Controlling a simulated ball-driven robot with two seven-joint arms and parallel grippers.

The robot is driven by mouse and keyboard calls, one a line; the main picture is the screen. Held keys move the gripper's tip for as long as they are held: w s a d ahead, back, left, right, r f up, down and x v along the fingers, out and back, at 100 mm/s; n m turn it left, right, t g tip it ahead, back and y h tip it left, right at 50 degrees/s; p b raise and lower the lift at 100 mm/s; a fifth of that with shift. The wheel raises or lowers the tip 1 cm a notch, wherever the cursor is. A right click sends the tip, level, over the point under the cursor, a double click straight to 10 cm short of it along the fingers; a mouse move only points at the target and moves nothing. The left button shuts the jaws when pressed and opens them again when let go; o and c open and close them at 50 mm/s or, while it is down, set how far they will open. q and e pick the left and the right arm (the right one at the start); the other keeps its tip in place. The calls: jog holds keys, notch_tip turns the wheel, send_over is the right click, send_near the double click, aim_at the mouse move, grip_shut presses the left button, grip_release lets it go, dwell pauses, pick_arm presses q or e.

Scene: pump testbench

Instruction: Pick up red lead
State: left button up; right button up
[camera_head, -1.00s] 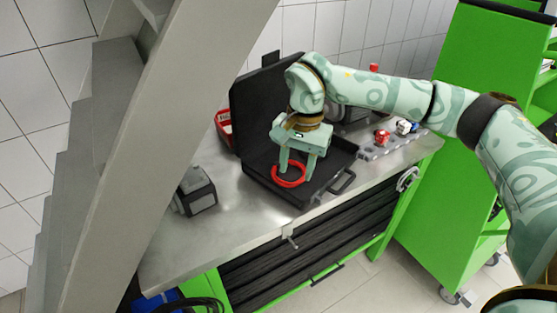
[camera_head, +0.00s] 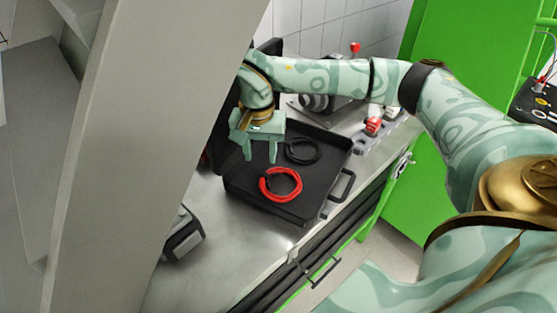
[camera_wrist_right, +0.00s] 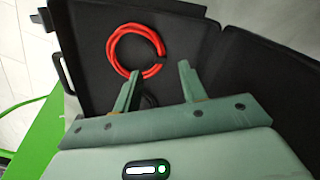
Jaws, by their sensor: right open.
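The red lead (camera_head: 281,185) lies coiled in a ring on the floor of the open black case, near its front edge. It also shows in the right wrist view (camera_wrist_right: 136,50), beyond the fingertips and a little to the left. My right gripper (camera_head: 261,158) is open and empty above the case, behind and left of the red lead, apart from it. Its two fingers (camera_wrist_right: 158,75) are spread in the right wrist view. A black coiled lead (camera_head: 303,151) lies behind the red one, partly hidden by a finger in the wrist view. My left gripper is not in view.
The black case (camera_head: 330,196) stands on a metal bench (camera_head: 225,240), its handle toward the front right. A dark grey box (camera_head: 182,236) sits front left. A large grey beam (camera_head: 150,150) blocks the left. Small red and white parts (camera_head: 374,126) stand at the back right.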

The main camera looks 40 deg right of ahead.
aim_at(263, 180)
notch_tip(263, 180, down, 3)
jog(key=shift+f, duration=0.15)
jog(key=shift+f+b, duration=0.35)
jog(key=shift+f, duration=0.2)
notch_tip(263, 180, down, 5)
jog(key=shift+d+r+b, duration=0.15)
jog(key=shift+b, duration=0.4)
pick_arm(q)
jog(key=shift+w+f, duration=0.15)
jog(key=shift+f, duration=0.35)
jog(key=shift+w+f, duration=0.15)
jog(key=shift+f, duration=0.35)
pick_arm(e)
jog(key=shift+r, duration=0.1)
grip_shut()
